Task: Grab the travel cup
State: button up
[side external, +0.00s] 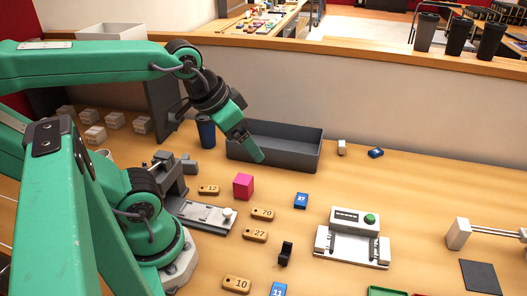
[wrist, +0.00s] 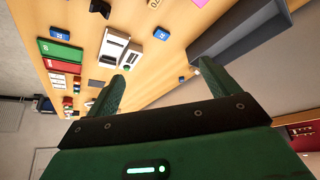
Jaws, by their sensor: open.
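A dark blue travel cup (side external: 206,132) stands upright on the table, just left of the grey bin, in the side view. It does not show in the wrist view. My gripper (side external: 250,146) is to the right of the cup in the side view, pointing down and right in front of the bin. In the wrist view my gripper (wrist: 162,84) has its two green fingers wide apart with nothing between them. Three dark tumblers (side external: 458,36) stand on the ledge at the back right.
The grey bin (side external: 306,158) stands by the back wall and looks empty; it also shows in the wrist view (wrist: 225,30). A pink cube (side external: 243,184), numbered tags (side external: 262,214) and a white device (side external: 352,245) lie on the table. White blocks (side external: 95,134) sit left of the cup.

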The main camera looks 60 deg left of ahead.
jog(key=shift+w+a, duration=0.1)
jog(key=w+a+r+g+y, duration=0.1)
jog(key=w+a+g, duration=0.1)
jog(key=w+a, duration=0.55)
jog(key=g+h, duration=0.1)
jog(key=g, duration=0.3)
send_over(206, 122)
jog(key=w+a, duration=0.2)
jog(key=a, duration=0.1)
jog(key=shift+n, duration=0.4)
jog(key=f, duration=1.1)
jog(key=shift+s+d, duration=0.15)
jog(key=shift+s, duration=0.1)
jog(key=shift+s+a+f, duration=0.1)
jog(key=shift+s+a, duration=0.05)
jog(key=shift+a, duration=0.1)
jog(key=shift+s+a+f, duration=0.1)
jog(key=shift+f, duration=3.8)
